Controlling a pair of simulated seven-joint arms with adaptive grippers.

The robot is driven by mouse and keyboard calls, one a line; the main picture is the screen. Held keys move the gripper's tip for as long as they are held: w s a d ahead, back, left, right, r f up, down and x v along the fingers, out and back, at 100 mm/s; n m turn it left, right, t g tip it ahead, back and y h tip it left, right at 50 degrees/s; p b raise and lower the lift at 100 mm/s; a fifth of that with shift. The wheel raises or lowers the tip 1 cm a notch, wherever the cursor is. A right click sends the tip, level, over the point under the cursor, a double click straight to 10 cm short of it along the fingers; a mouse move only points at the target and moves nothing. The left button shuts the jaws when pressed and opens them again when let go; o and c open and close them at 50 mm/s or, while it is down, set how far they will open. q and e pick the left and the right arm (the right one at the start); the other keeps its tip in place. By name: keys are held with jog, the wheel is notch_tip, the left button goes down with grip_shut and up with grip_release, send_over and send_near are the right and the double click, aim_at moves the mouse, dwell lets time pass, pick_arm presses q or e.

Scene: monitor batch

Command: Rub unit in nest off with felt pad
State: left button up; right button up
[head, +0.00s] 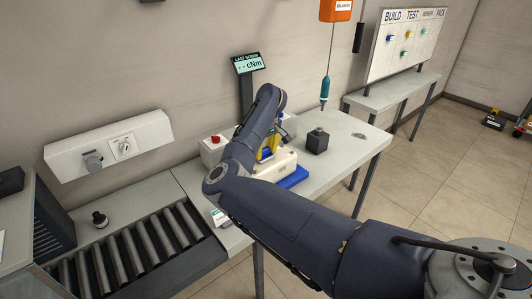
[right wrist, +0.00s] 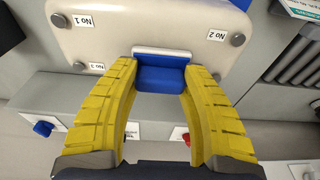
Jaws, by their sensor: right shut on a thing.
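The cream unit (head: 283,163) sits in the blue nest (head: 294,178) on the bench. It also shows in the right wrist view (right wrist: 105,30), with screws and labels NO 1, NO 2 and NO 3. My right gripper (head: 268,152) is over the unit, largely hidden by my arm. In the right wrist view its yellow fingers (right wrist: 163,78) are shut on the blue-backed felt pad (right wrist: 165,72), which has a pale strip at its far edge. The pad lies against or just above the unit's edge; I cannot tell whether they touch. My left gripper is not in view.
A teal screwdriver (head: 324,90) hangs above a dark block (head: 317,141) on the bench. A box with a red button (head: 215,139) stands behind my arm. The bench's right end is mostly clear.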

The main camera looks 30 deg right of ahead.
aim_at(269, 162)
jog(key=shift+s, duration=0.1)
jog(key=shift+s+d+r, duration=0.1)
jog(key=shift+s, duration=0.7)
jog(key=shift+s+d, duration=0.1)
jog(key=shift+s, duration=0.95)
notch_tip(269, 162, up, 7)
dwell(0.6)
